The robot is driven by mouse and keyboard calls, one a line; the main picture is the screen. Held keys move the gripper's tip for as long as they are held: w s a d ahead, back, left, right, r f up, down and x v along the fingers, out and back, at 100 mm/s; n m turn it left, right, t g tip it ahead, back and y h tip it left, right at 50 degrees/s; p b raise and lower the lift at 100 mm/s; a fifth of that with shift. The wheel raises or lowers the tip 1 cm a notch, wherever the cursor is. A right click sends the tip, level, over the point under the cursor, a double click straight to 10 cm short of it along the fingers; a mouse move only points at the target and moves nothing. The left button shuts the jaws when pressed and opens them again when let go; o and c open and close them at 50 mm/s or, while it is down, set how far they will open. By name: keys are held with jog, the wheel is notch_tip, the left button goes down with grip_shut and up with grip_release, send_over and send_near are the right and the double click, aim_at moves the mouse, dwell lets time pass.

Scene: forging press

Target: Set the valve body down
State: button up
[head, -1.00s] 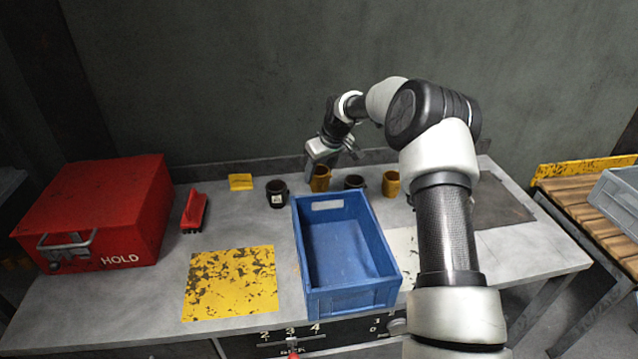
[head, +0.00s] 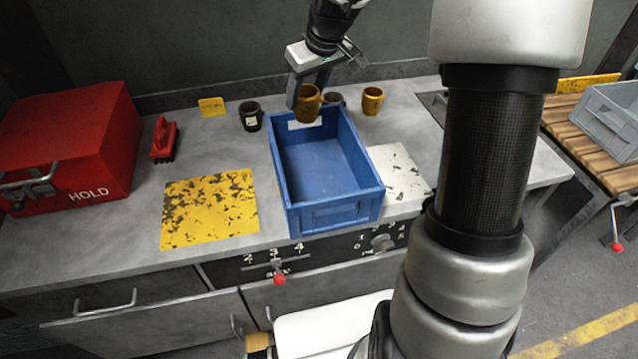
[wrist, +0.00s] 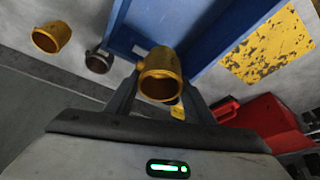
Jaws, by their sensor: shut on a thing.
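The valve body, a yellow-orange hollow cylinder (head: 307,108), is held between the fingers of my gripper (head: 308,92). In the head view it overlaps the back rim of the blue crate and appears raised above the table. In the wrist view the valve body (wrist: 160,76) sits between both fingertips (wrist: 160,88), its open end facing the camera. The blue crate (head: 335,218) looks empty inside, and its wall (wrist: 205,28) shows close behind the held body in the wrist view.
A second yellow cylinder (head: 372,101), a black labelled one (head: 251,116) and a partly hidden dark one (head: 334,97) stand behind the crate. A worn yellow patch (head: 208,208), red brush (head: 164,140) and red HOLD box (head: 70,150) are left. A worn white patch (head: 400,172) is right.

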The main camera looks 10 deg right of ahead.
aim_at(310, 110)
jog(key=s, duration=0.2)
jog(key=s+f+b, duration=0.1)
jog(key=shift+s+d+f, duration=0.1)
jog(key=shift+s+d, duration=0.15)
jog(key=shift+s, duration=0.05)
notch_tip(310, 110, down, 10)
jog(key=shift+s+r+b, duration=0.1)
jog(key=shift+b, duration=0.65)
jog(key=shift+f, duration=0.3)
jog(key=o, duration=1.4)
jog(key=shift+r, duration=0.15)
jog(key=shift+r, duration=0.3)
jog(key=p+v, duration=0.1)
jog(key=v, duration=1)
jog(key=shift+s+r+p, duration=0.25)
jog(key=shift+r+p, duration=0.05)
jog(key=shift+p, duration=0.1)
